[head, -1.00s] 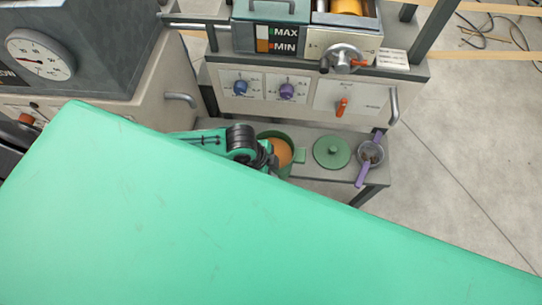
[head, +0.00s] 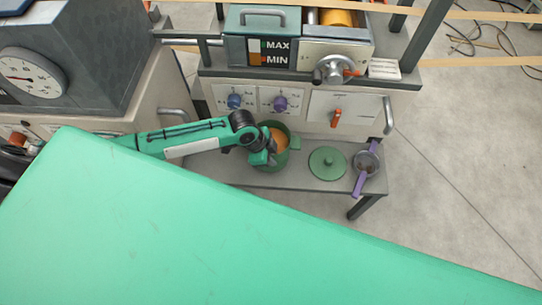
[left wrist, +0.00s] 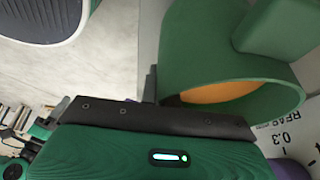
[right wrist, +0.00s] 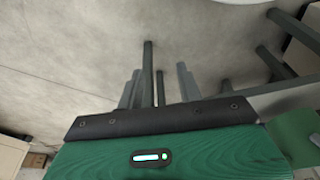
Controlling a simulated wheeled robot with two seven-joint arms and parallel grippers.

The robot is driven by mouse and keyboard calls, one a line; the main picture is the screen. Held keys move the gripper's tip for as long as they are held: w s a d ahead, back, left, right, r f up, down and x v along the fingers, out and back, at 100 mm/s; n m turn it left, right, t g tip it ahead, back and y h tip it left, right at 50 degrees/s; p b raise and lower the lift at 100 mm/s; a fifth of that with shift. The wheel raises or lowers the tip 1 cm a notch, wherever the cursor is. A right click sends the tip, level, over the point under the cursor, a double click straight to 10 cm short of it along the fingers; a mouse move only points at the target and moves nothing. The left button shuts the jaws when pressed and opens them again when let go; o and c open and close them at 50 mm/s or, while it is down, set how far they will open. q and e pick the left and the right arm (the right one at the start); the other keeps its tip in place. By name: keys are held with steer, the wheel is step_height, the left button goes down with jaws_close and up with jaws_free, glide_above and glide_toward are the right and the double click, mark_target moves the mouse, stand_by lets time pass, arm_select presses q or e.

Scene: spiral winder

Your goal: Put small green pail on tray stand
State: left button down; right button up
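I cannot tell whether the pail's base touches the stand. My right gripper (right wrist: 158,85) is outside the head view; its fingers look apart with nothing between them.
A green lid (head: 328,163) and a purple-handled strainer (head: 367,162) are on the stand to the right. The machine panel (head: 310,103) with knobs and a crank rises close behind the pail. A large green surface of mine covers the foreground.

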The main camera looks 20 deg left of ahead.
mark_target(271, 169)
arm_select(q)
steer(key=shift+w+f, duration=0.1)
steer(key=shift+f, duration=0.05)
step_height(271, 169, down, 3)
steer(key=shift+w+f, duration=0.2)
steer(key=shift+f, duration=0.1)
steer(key=c, duration=1.7)
jaws_free()
steer(key=shift+s+f+b, duration=0.1)
steer(key=shift+s+b, duration=0.05)
steer(key=shift+b, duration=0.15)
arm_select(e)
steer(key=shift+s+r, duration=0.15)
steer(key=shift+r, duration=0.35)
